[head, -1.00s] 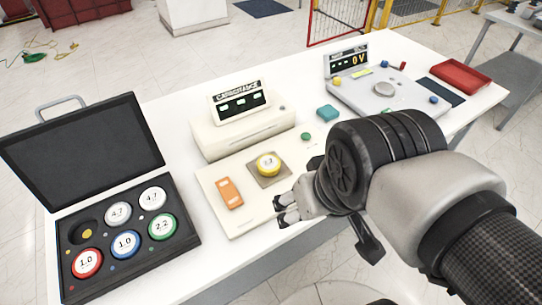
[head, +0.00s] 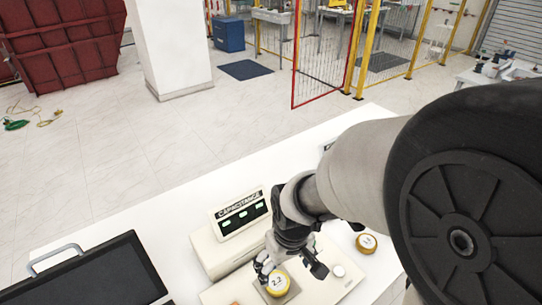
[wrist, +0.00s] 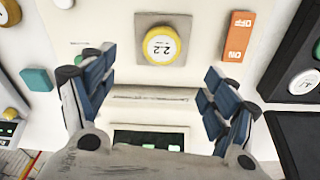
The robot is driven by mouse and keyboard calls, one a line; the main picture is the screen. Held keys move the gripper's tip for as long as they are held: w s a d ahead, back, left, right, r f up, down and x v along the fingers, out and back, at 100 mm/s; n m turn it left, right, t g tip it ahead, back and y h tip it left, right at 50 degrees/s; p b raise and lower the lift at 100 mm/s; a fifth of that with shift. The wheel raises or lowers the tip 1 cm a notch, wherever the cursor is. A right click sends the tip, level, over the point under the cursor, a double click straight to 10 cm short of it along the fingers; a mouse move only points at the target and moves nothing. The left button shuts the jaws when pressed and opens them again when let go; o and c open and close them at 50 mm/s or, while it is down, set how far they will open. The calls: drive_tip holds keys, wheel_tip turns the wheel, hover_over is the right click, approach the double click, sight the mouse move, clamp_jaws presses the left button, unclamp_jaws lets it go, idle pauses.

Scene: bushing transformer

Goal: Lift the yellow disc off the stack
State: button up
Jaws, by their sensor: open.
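The yellow disc (head: 277,284), with a white top marked 2.2, sits on a square grey-brown pad near the bottom of the head view. In the wrist view the disc (wrist: 162,45) is whole and lies beyond my fingertips, roughly midway between them sideways. I cannot tell whether another disc lies under it. My gripper (head: 290,268) is over the pad area, close to the disc in the head view. In the wrist view my gripper (wrist: 158,70) is open, fingers spread wide, with nothing between them.
The capacitance meter (head: 240,214) stands just behind the pad. A gold-rimmed disc (head: 366,243) lies to the right. The wrist view shows an orange switch (wrist: 237,36), a teal block (wrist: 36,79) and the dark case (wrist: 303,128). The open case lid (head: 90,272) stands at left.

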drive_tip(key=b, duration=0.2)
hover_over(277, 282)
drive_tip(key=f, duration=0.4)
drive_tip(key=d+f, duration=0.1)
drive_tip(key=f, duration=0.1)
drive_tip(key=shift+s+f, duration=0.3)
drive_tip(key=shift+s, duration=0.1)
drive_tip(key=f, duration=0.1)
drive_tip(key=f+b, duration=0.1)
drive_tip(key=f, duration=0.1)
drive_tip(key=a+f, duration=0.1)
drive_tip(key=f, duration=0.1)
drive_tip(key=shift+w+f+b, duration=0.1)
drive_tip(key=shift+w+b, duration=0.3)
drive_tip(key=shift+d, duration=0.1)
drive_tip(key=shift+c, duration=0.3)
drive_tip(key=c, duration=1.3)
